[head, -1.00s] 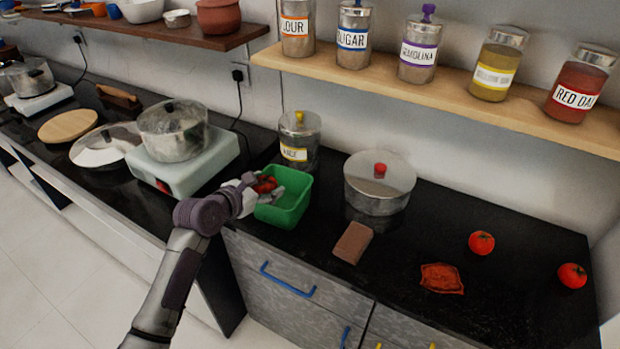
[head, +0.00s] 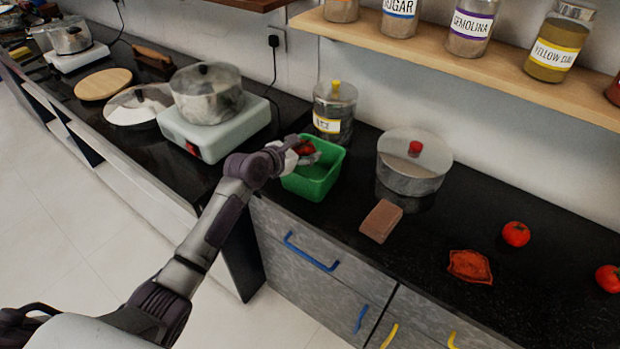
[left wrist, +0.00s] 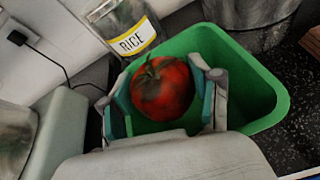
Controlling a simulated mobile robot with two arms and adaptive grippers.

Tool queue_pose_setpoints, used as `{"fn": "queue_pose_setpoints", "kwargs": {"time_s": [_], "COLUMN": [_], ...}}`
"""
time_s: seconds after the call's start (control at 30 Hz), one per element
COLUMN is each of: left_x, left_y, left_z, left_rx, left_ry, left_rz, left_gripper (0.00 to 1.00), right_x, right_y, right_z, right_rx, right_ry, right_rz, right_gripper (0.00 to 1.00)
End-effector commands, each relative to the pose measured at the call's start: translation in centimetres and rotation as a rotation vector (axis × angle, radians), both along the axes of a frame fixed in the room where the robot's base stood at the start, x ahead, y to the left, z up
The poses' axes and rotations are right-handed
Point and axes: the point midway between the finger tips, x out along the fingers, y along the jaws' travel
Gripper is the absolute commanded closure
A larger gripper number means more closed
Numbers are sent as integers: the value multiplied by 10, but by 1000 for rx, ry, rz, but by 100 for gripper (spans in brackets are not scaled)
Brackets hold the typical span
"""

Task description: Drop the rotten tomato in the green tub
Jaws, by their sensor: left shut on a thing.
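The green tub (head: 318,178) stands on the black counter, in front of the rice jar. My left gripper (head: 303,150) is over the tub's left part and is shut on a red tomato with dark patches (head: 305,148). In the left wrist view the tomato (left wrist: 162,88) sits between the two fingers (left wrist: 165,100), its stem up, with the green tub (left wrist: 262,95) around and behind it. How high the tomato is above the tub's floor is hard to tell. Two other red tomatoes lie at the right, one nearer (head: 516,234) and one at the edge (head: 608,278). My right gripper is not in view.
A stove with a steel pot (head: 206,93) stands left of the tub. The rice jar (head: 334,110) is behind it, a lidded pot (head: 413,165) to its right. A brown block (head: 381,221) and an orange-red tray (head: 470,266) lie on the counter. A jar shelf (head: 450,55) hangs above.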

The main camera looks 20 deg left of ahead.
Motion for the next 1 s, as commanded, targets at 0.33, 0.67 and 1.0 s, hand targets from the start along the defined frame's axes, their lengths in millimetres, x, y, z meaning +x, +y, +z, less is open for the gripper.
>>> {"fn": "queue_pose_setpoints", "kwargs": {"time_s": [0.33,0.67,1.0], "left_x": [0,0,-3], "left_y": [0,0,1], "left_z": [-5,-5,-5], "left_rx": [-1,0,-1], "left_ry": [-2,-1,1], "left_rz": [0,0,-1], "left_gripper": [75,8,8], "right_x": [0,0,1], "right_y": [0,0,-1], "right_z": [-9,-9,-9], "right_rx": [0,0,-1], "right_ry": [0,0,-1], "right_rz": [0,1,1], "right_gripper": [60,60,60]}}
